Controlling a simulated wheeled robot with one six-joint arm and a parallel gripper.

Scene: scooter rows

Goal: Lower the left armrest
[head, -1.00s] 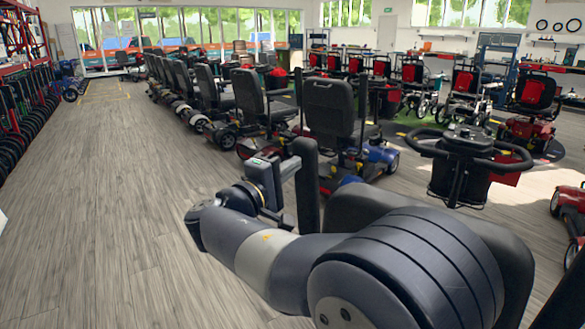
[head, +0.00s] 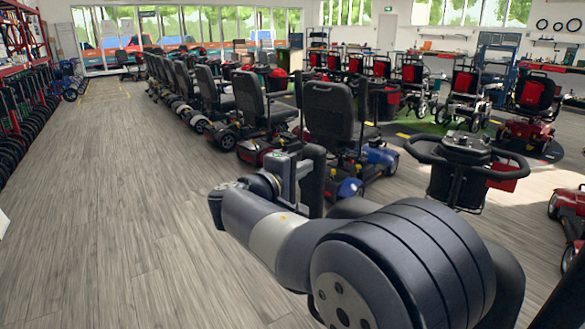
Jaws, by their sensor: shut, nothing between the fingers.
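The left armrest (head: 314,180) is a black padded bar beside the seat of the nearest scooter, at the centre of the head view. It stands up steeply and looks tipped away from me, its top bulging towards the far side. My gripper (head: 301,170) is shut at the left side of the armrest, near its upper part. It looks close to or touching the bar; I cannot tell which. My arm hides most of the seat and the armrest's lower end. A bit of the black seat back (head: 352,207) shows behind my arm.
The scooter's tiller with black loop handlebars (head: 465,150) stands ahead on the right. A blue scooter with a black seat (head: 332,112) stands just beyond the armrest, in a long row. Open wooden floor (head: 120,220) lies to the left.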

